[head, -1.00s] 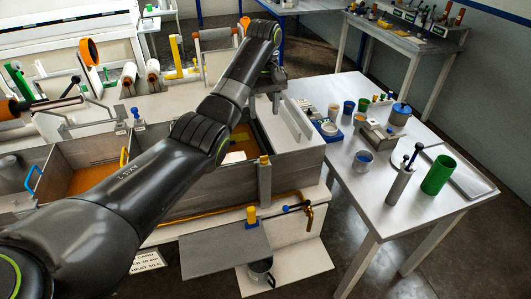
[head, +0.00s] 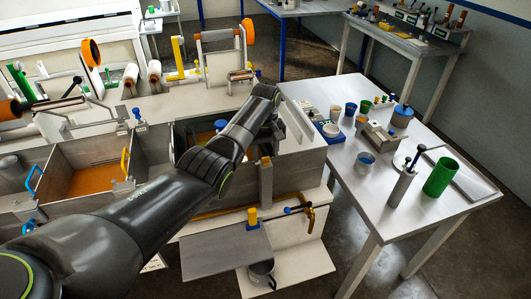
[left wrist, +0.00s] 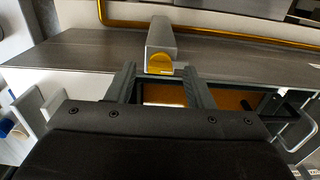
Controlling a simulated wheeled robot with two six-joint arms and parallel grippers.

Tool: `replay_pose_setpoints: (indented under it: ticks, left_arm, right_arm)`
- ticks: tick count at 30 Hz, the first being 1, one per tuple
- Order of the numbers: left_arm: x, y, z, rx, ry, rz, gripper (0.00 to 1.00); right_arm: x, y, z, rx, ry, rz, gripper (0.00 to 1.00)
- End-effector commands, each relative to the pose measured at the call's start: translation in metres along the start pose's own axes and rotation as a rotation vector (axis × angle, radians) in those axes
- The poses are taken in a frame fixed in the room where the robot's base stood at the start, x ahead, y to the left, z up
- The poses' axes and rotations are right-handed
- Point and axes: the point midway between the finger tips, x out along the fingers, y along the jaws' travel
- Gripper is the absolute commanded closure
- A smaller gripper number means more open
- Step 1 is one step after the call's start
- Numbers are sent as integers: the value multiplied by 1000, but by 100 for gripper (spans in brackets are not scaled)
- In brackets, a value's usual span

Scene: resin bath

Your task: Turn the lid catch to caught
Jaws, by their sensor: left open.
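What looks to be the lid catch is a grey block with a yellow end (head: 265,162) at the front wall of the resin bath (head: 296,165). In the left wrist view the catch (left wrist: 161,62) lies just ahead of my fingertips, close to the line between them. My left gripper (left wrist: 159,80) is open, with its two fingers apart and nothing seen held. Whether a finger touches the catch I cannot tell. In the head view my left arm reaches over the bath and its wrist hides most of the gripper. My right gripper is not in view.
A brass pipe (left wrist: 200,27) runs along the bath front. A white side table (head: 375,195) on the right holds cups, a green cylinder (head: 440,177) and a grey post (head: 402,185).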

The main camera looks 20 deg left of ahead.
Motion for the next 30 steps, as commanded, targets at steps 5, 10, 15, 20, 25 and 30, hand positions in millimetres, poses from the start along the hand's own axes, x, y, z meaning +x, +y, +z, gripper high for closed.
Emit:
replay_pose_setpoints:
  ticks: [5, 10, 15, 20, 25, 30]
  left_arm:
    - [13, 0, 0, 0, 0, -1, 53]
    - [15, 0, 0, 0, 0, 0, 53]
    - [15, 0, 0, 0, 0, 0, 55]
    - [15, 0, 0, 0, 0, 0, 76]
    - [15, 0, 0, 0, 0, 0, 97]
    - [14, 0, 0, 8, 0, 0, 97]
  right_arm:
    - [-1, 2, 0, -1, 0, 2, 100]
    - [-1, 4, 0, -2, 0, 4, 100]
    - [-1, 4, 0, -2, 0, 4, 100]
    - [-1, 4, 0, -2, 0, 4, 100]
    - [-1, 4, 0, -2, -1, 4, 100]
    - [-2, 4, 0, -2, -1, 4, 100]
